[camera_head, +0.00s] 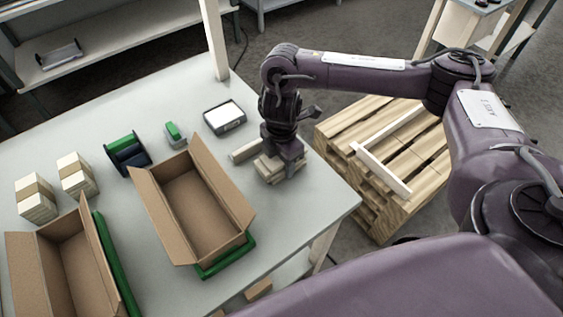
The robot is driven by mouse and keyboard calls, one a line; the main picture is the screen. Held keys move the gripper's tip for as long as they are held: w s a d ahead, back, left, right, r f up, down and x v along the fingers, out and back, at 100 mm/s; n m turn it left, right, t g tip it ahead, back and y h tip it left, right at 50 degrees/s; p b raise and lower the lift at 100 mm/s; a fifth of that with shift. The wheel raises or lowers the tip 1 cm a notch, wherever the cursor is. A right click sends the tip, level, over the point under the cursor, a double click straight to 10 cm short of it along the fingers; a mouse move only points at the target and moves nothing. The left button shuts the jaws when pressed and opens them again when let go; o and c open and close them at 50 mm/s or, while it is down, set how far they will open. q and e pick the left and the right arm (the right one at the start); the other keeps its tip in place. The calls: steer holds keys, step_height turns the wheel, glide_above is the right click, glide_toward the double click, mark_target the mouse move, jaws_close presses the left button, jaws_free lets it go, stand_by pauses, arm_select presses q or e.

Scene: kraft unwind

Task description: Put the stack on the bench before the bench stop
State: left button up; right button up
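A small pale stack (268,170) is at the right part of the grey bench (310,205), at or very near its top. My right gripper (288,168) points down at the stack, with a dark finger over its right side. Whether the fingers grip the stack is hidden. A short pale strip (243,152), which looks like the bench stop, lies just left of the stack; I cannot tell whether they touch. My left gripper is not in view.
Two open cartons (200,205) (65,265) stand on green bases. Behind are banded stacks (77,175) (37,199), a green and dark roll holder (127,155), a green item (174,134) and a white-topped device (224,117). A wooden pallet (425,155) with a white corner frame stands right.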

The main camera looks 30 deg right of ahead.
steer(key=shift+f, duration=0.15)
steer(key=o, duration=1)
steer(key=shift+o, duration=0.2)
step_height(320, 180, up, 11)
steer(key=p, duration=0.3)
steer(key=shift+f, duration=0.1)
steer(key=shift+r, duration=0.7)
